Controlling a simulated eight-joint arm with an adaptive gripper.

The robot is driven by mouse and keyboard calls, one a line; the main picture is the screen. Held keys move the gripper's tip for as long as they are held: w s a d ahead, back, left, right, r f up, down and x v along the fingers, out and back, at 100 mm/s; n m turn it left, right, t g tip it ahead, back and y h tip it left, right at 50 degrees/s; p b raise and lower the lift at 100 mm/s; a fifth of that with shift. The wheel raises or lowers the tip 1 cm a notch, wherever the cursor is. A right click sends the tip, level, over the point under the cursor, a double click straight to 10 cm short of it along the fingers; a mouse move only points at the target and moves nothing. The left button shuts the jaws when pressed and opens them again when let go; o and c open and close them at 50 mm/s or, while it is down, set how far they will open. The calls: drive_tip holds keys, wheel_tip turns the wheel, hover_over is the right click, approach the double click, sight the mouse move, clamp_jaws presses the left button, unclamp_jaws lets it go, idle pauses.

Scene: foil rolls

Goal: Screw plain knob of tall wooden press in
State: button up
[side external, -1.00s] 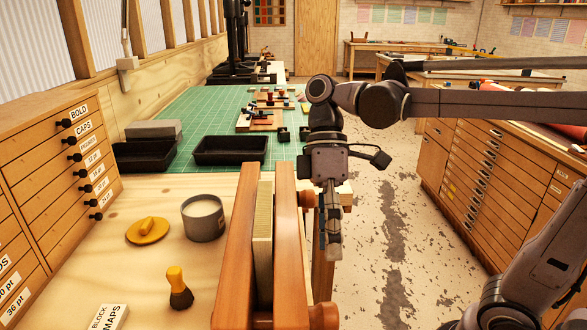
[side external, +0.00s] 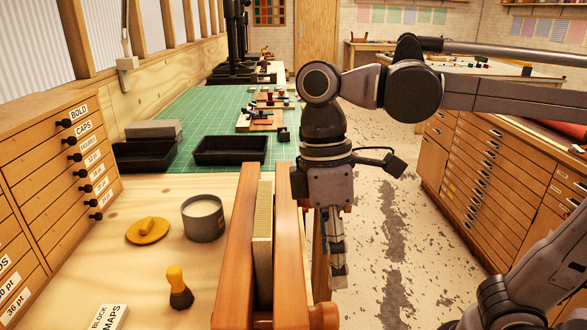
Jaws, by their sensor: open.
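The tall wooden press (side external: 290,255) stands at the right edge of the bench, with two upright reddish-brown boards and a pale block of sheets (side external: 262,235) between them. A round wooden knob (side external: 324,316) sticks out at its near right end. The farther knob is hidden behind my gripper; I cannot tell which knob is the plain one. My gripper (side external: 338,280) hangs pointing down just right of the press's right board, above and beyond the near knob. It is open and empty, its fingers seen nearly edge-on. I cannot tell whether it touches the press.
On the bench left of the press are a grey tin (side external: 203,218), a yellow lid (side external: 148,230), a brush (side external: 178,288) and a labelled box (side external: 108,317). Black trays (side external: 230,150) lie behind. Open floor (side external: 390,230) lies to the right, before a drawer cabinet (side external: 470,170).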

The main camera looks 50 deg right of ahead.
sight(329, 309)
drive_tip(key=f+t, duration=0.1)
drive_tip(key=f, duration=0.2)
drive_tip(key=s+a+f, duration=0.1)
drive_tip(key=f, duration=0.2)
drive_tip(key=f+t+h, duration=0.1)
drive_tip(key=f, duration=0.2)
drive_tip(key=shift+s+a+f+t, duration=0.2)
drive_tip(key=shift+a+f+t, duration=0.1)
drive_tip(key=shift+a+f, duration=0.05)
idle(0.3)
drive_tip(key=c, duration=1.2)
